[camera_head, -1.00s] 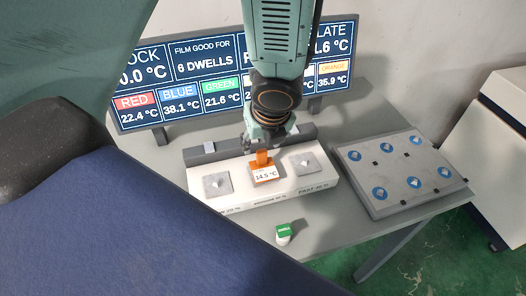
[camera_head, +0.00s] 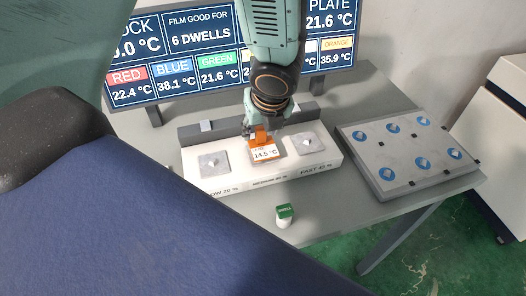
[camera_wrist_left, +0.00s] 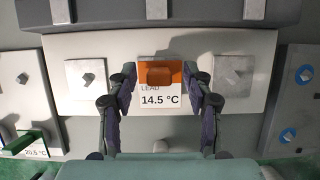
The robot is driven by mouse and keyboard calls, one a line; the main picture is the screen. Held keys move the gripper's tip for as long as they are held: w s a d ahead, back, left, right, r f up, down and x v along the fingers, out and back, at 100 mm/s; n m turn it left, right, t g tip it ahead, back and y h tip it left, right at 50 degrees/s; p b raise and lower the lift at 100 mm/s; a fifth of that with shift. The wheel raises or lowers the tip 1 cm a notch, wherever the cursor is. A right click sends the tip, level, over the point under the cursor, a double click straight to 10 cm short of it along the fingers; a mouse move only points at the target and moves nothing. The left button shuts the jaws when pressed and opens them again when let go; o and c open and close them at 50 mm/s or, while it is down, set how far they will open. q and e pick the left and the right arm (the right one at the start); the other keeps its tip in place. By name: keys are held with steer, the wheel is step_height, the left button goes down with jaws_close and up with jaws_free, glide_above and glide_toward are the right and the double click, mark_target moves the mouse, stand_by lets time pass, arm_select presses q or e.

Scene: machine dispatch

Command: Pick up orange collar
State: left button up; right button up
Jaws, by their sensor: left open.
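The orange collar (camera_head: 261,138) sits at the middle place of a white block (camera_head: 223,184), above a white label reading 14.5 °C. In the left wrist view the collar (camera_wrist_left: 160,73) shows as an orange piece with a raised block, over the "LEAD 14.5 °C" label (camera_wrist_left: 160,101). My left gripper (camera_head: 263,128) is right over the collar, pointing down. In the left wrist view my left gripper (camera_wrist_left: 162,84) is open, with one finger on each side of the collar and gaps between. My right gripper is not in view.
Grey plates with pegs (camera_head: 214,163) (camera_head: 306,145) flank the collar. A green-topped white piece (camera_head: 284,215) stands on the table in front. A grey panel with blue discs (camera_head: 385,181) lies at the right. A display (camera_head: 180,57) stands behind.

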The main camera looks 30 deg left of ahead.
arm_select(q)
steer(key=shift+w+a+f, duration=0.3)
steer(key=shift+a+f, duration=0.15)
steer(key=shift+f, duration=0.25)
steer(key=shift+s+d+r, duration=0.15)
steer(key=shift+d+r, duration=0.05)
steer(key=shift+d, duration=0.05)
steer(key=c, duration=0.3)
steer(key=shift+a+f, duration=0.1)
steer(key=shift+a, duration=0.1)
steer(key=c, duration=0.6)
steer(key=shift+d, duration=0.1)
jaws_close()
